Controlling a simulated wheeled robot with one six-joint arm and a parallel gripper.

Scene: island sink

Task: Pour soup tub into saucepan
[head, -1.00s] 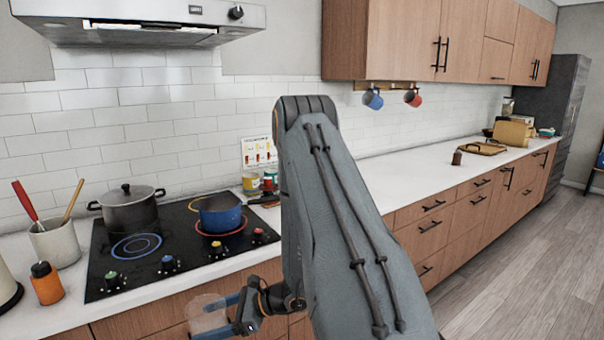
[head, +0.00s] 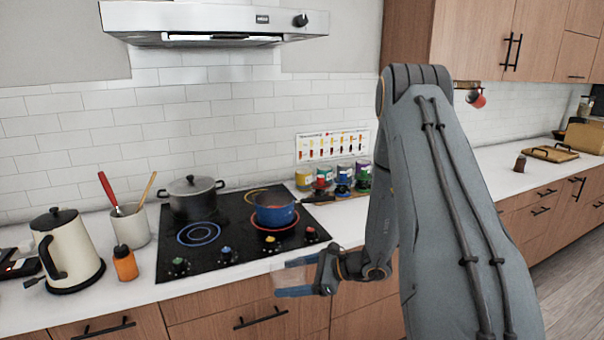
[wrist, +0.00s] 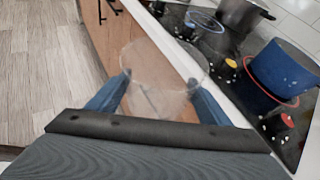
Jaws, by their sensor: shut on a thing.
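The soup tub is a clear, see-through cup (wrist: 165,75) between the blue fingers of my gripper (wrist: 160,90) in the wrist view. In the head view the tub (head: 290,277) shows faintly, and my gripper (head: 296,288) is shut on it in front of the counter edge, near counter height. What the tub holds is hard to make out. The blue saucepan (head: 274,209) sits on the red-ringed front right burner, with its dark handle pointing right. It also shows at the right of the wrist view (wrist: 284,68). The tub is apart from the saucepan, nearer to me.
A grey lidded pot (head: 193,198) stands on the back left burner. Colored knobs (head: 226,253) line the cooktop's front. Several cans (head: 324,178) stand right of the saucepan. A utensil crock (head: 131,225), orange bottle (head: 125,263) and kettle (head: 68,250) stand left.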

